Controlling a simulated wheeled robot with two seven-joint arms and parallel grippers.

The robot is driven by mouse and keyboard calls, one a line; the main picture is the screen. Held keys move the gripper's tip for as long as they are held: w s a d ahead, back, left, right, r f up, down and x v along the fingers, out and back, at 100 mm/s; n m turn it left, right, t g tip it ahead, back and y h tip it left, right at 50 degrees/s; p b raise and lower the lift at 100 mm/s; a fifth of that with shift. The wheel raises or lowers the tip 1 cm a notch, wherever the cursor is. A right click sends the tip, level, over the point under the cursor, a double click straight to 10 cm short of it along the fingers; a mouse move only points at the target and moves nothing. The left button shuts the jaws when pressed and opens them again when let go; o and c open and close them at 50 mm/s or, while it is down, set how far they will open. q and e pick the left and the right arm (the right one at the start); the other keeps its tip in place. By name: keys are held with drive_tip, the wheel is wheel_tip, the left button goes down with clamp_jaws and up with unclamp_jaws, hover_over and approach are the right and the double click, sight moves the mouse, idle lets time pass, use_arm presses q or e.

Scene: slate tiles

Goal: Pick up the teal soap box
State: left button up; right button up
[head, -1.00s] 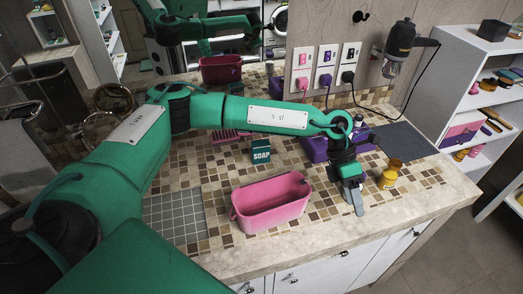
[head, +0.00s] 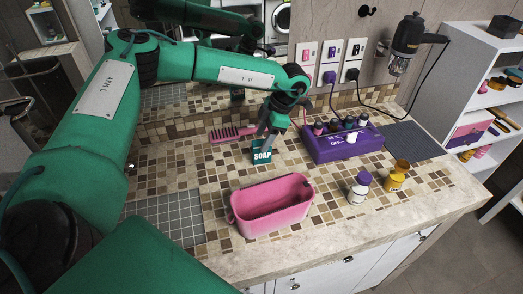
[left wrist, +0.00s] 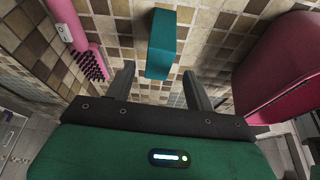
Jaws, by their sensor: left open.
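The teal soap box (head: 262,153) stands on the tiled counter behind the pink bin, its white SOAP lettering facing me. My left gripper (head: 268,139) is above and at the box in the head view, partly covering its top. In the left wrist view the soap box (left wrist: 162,45) lies ahead of the left gripper (left wrist: 158,85), between the lines of its two spread fingers. The fingers are open and hold nothing. I cannot tell whether they touch the box. My right gripper is not in view.
The pink bin (head: 246,213) stands in front of the box. A pink brush (head: 232,133) lies behind it, left. A purple holder (head: 357,145) with small bottles is to the right. A white bottle with a purple cap (head: 359,189) and a yellow bottle (head: 396,177) stand at the front right.

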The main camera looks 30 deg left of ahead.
sight(259, 152)
use_arm(q)
drive_tip(key=shift+s+a+f, duration=0.15)
drive_tip(key=shift+f, duration=0.85)
drive_tip(key=p+x, duration=0.2)
drive_tip(key=x, duration=0.1)
drive_tip(key=shift+w+f, duration=0.3)
drive_tip(key=shift+f, duration=0.1)
drive_tip(key=shift+s+a+f, duration=0.1)
drive_tip(key=shift+a+f, duration=0.05)
drive_tip(key=shift+f, duration=0.4)
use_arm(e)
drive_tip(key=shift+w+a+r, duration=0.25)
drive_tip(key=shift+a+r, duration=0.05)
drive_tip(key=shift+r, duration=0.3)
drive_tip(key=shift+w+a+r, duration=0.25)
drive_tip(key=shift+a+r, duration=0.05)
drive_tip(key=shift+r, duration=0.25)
use_arm(q)
drive_tip(key=shift+c, duration=1)
drive_tip(key=c, duration=0.9)
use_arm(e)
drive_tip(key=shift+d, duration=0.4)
